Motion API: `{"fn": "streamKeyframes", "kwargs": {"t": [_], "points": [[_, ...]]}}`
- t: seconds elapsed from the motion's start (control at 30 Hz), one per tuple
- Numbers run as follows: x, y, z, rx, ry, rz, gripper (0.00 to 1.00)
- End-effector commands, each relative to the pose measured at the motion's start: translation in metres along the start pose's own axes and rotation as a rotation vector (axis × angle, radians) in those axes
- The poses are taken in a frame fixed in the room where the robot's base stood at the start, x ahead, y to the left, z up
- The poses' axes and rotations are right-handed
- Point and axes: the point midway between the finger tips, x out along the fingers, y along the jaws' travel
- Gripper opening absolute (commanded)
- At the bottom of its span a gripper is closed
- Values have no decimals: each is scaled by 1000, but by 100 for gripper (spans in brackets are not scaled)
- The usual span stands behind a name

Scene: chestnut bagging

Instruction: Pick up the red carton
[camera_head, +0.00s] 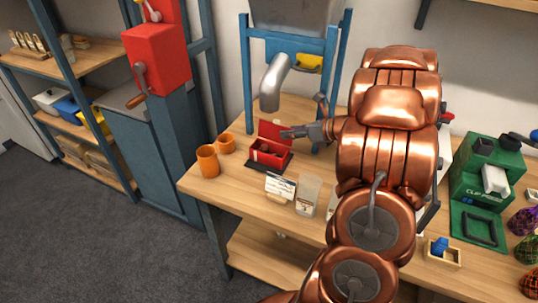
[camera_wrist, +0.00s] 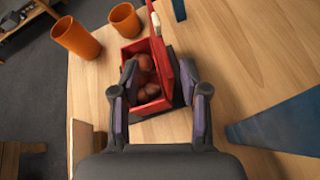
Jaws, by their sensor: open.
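The red carton (camera_head: 264,160) stands open on the wooden table, below the curved metal spout. In the wrist view the red carton (camera_wrist: 138,48) has its lid raised on the right side and holds several brown chestnuts (camera_wrist: 147,70). My gripper (camera_wrist: 158,98) is open and empty, with its fingers toward the carton's near end, one on each side. In the head view my gripper (camera_head: 292,132) reaches in from the right beside the raised lid. Whether the fingers touch the carton cannot be told.
Two orange cups (camera_head: 207,161) (camera_head: 226,143) stand left of the carton. A small sign (camera_head: 280,187) and a clear container (camera_head: 308,195) stand in front. The blue stand (camera_head: 248,75) rises behind. A green clip machine (camera_head: 487,180) stands at the right.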

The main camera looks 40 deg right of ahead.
Motion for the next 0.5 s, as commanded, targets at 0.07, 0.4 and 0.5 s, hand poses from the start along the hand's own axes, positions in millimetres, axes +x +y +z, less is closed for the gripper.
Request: {"fn": "streamKeyframes", "kwargs": {"t": [0.07,0.4,0.5], "points": [[4,1,0,0,2,1,45],[30,2,5,-3,3,1,45],[42,3,5,-3,4,2,45]]}}
